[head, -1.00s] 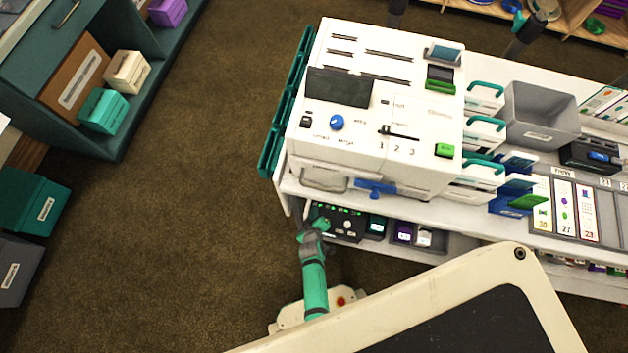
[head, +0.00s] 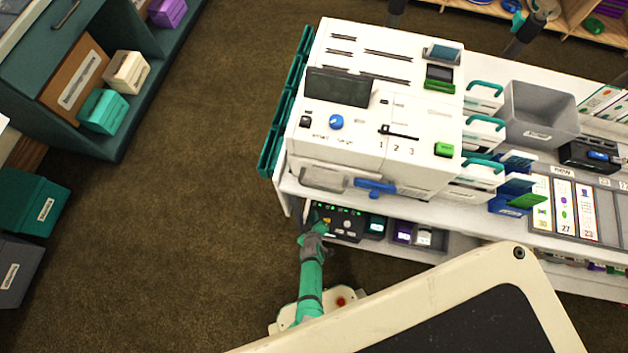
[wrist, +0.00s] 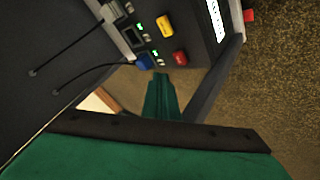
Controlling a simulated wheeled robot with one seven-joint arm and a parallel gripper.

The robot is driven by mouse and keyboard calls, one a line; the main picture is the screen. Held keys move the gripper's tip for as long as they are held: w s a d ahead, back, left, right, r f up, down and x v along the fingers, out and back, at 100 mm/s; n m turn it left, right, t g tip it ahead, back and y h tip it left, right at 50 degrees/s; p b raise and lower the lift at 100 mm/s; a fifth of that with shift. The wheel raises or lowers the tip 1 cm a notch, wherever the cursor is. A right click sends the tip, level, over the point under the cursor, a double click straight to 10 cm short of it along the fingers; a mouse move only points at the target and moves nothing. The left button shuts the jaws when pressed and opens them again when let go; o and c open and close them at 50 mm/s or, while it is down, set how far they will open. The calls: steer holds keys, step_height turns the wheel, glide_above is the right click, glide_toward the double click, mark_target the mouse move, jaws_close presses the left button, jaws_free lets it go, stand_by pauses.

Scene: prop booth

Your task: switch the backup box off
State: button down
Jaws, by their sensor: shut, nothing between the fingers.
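A black box (head: 347,224) with small lit green lights and pale knobs sits on the lower shelf at the front left of the white bench. I cannot read a name on it. My gripper (head: 318,222) is at the left part of its front in the head view. In the wrist view my shut, empty green gripper (wrist: 164,82) points at a dark panel (wrist: 190,40). The fingertips are close below these controls; contact is not clear.
A white machine (head: 375,125) stands on the bench top above the box, with a blue handle (head: 375,188) at its front. Small bins (head: 402,233) sit right of the box. Two thin black cables (wrist: 95,68) cross the wrist view. Open brown floor lies left.

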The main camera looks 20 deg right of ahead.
steer(key=shift+f, duration=1.15)
steer(key=shift+f, duration=0.2)
stand_by(1.6)
steer(key=shift+f, duration=0.25)
steer(key=shift+w+f, duration=0.1)
steer(key=shift+f, duration=0.35)
stand_by(0.7)
steer(key=shift+w+a+r, duration=0.1)
steer(key=shift+a, duration=0.05)
steer(key=shift+a+r, duration=0.1)
steer(key=shift+r, duration=0.25)
steer(key=shift+d+r, duration=0.3)
steer(key=shift+r, duration=0.1)
